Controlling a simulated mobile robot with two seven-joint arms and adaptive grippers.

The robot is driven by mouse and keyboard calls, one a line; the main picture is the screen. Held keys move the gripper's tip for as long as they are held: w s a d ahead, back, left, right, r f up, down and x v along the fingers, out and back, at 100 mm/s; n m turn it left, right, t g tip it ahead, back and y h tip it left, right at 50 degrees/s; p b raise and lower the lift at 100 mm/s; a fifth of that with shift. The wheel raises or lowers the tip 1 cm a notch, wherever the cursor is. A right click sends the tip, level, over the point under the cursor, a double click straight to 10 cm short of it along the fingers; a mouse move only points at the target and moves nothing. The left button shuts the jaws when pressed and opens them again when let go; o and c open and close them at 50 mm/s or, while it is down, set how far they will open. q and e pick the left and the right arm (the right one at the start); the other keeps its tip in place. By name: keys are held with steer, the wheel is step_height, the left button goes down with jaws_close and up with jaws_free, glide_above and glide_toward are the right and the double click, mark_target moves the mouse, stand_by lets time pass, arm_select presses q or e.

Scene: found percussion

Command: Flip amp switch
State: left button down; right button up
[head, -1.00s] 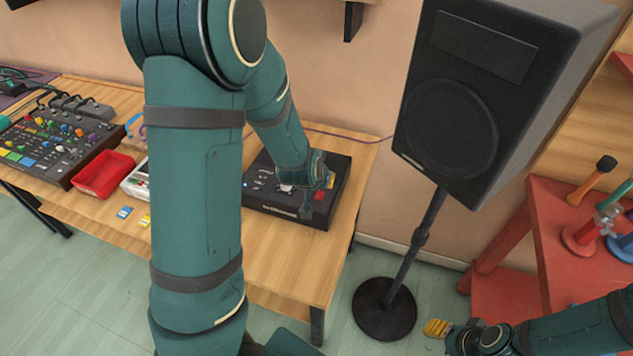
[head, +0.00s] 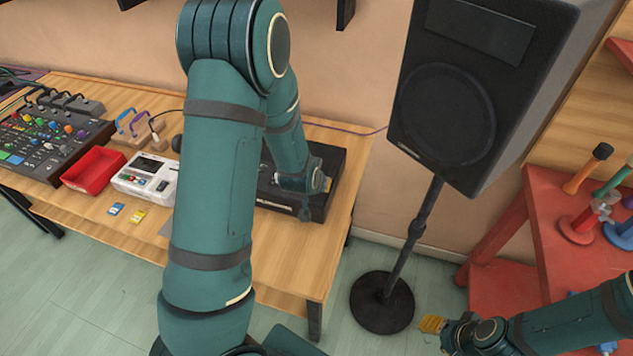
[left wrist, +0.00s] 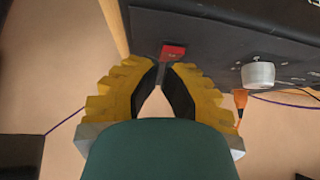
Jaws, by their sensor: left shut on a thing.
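The amp is a flat black box (head: 328,160) at the right end of the wooden table. My left gripper (head: 322,187) is at its right part and hides much of its top in the head view. In the left wrist view the amp (left wrist: 215,28) fills the top, with a red switch (left wrist: 173,51) and a silver knob (left wrist: 258,75). The yellow-padded fingers of my left gripper (left wrist: 163,78) converge at the red switch and are shut on it. Contact is partly hidden. My right gripper (head: 432,324) is low, right of the speaker stand, away from the amp; its opening is unclear.
A large speaker (head: 455,110) on a stand (head: 383,302) stands right of the table (head: 290,275). A red shelf (head: 500,230) with coloured pieces is further right. A mixer (head: 50,140), red tray (head: 93,168) and white device (head: 148,176) sit on the table's left.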

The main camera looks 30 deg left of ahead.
arm_select(q)
steer(key=shift+s+f+b, duration=0.25)
steer(key=shift+f+b, duration=0.35)
steer(key=shift+b, duration=0.15)
steer(key=shift+r, duration=0.1)
steer(key=shift+w, duration=0.15)
steer(key=shift+w+a+r, duration=0.15)
steer(key=shift+w+r, duration=0.05)
steer(key=shift+w, duration=0.45)
